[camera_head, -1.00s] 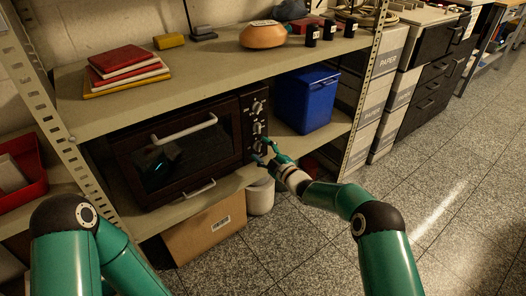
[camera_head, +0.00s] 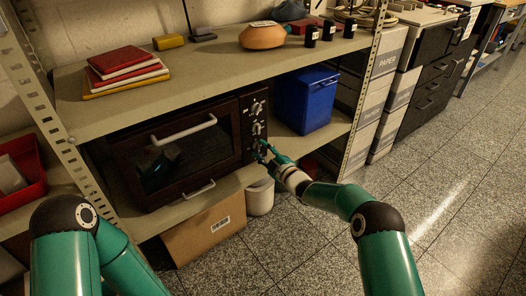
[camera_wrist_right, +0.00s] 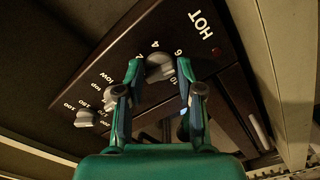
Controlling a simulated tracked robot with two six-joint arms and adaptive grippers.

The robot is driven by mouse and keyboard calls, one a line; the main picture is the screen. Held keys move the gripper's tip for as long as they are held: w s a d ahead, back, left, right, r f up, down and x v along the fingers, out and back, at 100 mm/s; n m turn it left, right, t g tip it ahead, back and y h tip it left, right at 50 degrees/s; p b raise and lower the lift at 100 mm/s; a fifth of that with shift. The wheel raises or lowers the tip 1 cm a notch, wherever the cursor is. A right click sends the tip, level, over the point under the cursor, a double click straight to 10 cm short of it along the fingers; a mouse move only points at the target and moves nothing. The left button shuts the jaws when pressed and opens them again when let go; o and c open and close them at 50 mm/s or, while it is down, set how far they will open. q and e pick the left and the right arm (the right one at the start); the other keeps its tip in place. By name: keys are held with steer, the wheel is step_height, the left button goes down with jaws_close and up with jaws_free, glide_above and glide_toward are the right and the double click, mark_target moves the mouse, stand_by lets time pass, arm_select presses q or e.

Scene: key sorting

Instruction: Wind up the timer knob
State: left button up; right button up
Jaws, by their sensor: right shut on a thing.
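A dark toaster oven (camera_head: 228,140) stands on the lower shelf, with a column of knobs on its right-hand panel. The grey timer knob (camera_wrist_right: 158,70) is the lowest one, with numbers such as 4, 6 and 10 around it. My right gripper (camera_head: 263,149) is at this knob; in the right wrist view (camera_wrist_right: 160,76) its two fingers sit on either side of it, shut on it. The fingers largely hide the knob in the head view. Only the upper links of my left arm show; its gripper is out of view.
A blue bin (camera_head: 307,100) stands just right of the oven. The upper shelf (camera_head: 205,65) overhangs it. A cardboard box (camera_head: 205,230) and a white bucket (camera_head: 260,197) are on the floor below. A red "HOT" lamp (camera_wrist_right: 217,52) is beside the timer knob.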

steer(key=shift+f, duration=0.1)
stand_by(0.7)
steer(key=o, duration=1.1)
steer(key=shift+s, duration=0.1)
steer(key=v, duration=1.1)
steer(key=shift+s+d, duration=0.25)
steer(key=shift+s, duration=0.05)
